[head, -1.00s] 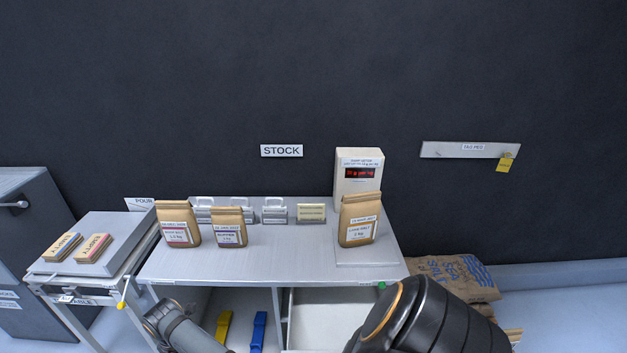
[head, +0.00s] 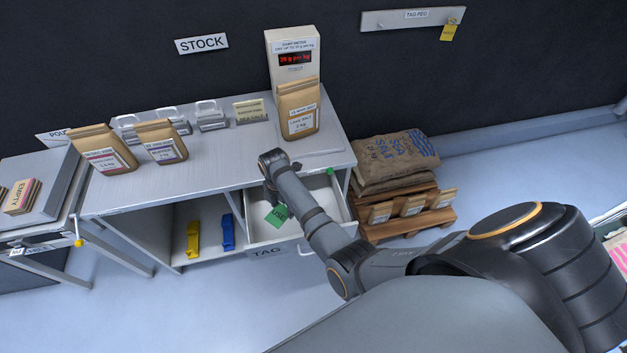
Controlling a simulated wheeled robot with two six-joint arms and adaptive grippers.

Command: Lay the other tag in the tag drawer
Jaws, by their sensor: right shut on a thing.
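The tag drawer (head: 258,232), with TAG on its front, stands pulled out under the right end of the bench. A green tag (head: 277,217) shows over the drawer's inside; I cannot tell if it touches the drawer floor. My right gripper (head: 272,197) points down at the drawer, mostly hidden by its own wrist, and is shut on what looks like this green tag. A yellow tag (head: 448,32) hangs from the tag peg board (head: 385,19) on the wall. My left gripper is not in view.
The bench (head: 215,165) carries paper salt bags (head: 297,108) and a dose meter (head: 291,50). A blue clip (head: 227,232) and a yellow one (head: 193,240) lie on the shelf left of the drawer. Sacks on a pallet (head: 400,225) stand to the right.

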